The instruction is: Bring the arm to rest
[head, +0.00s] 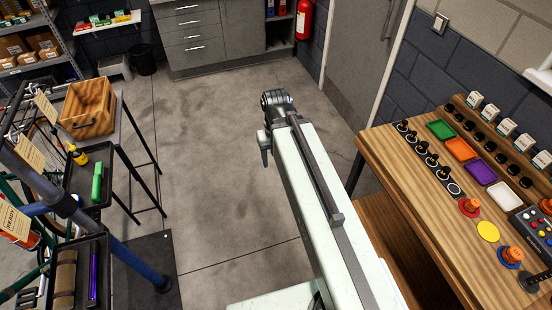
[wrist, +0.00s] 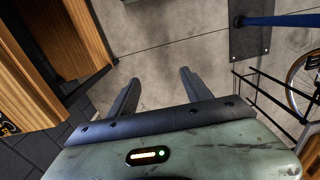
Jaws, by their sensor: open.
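My gripper shows in the wrist view (wrist: 158,92), with its two dark fingers spread apart and nothing between them. Bare concrete floor lies beyond the fingers. In the head view my pale arm reaches forward over the open floor, between the bench on the left and the wooden table on the right. Its dark end (head: 265,148) points downward there and touches nothing that I can see. The fingers are too small in the head view to make out clearly.
A wooden table (head: 408,180) with coloured trays, knobs and buttons stands close on the right. On the left are a wooden crate (head: 88,108), a green object (head: 97,182) in a dark tray and a blue stand post (head: 130,262). The middle floor (head: 210,150) is clear.

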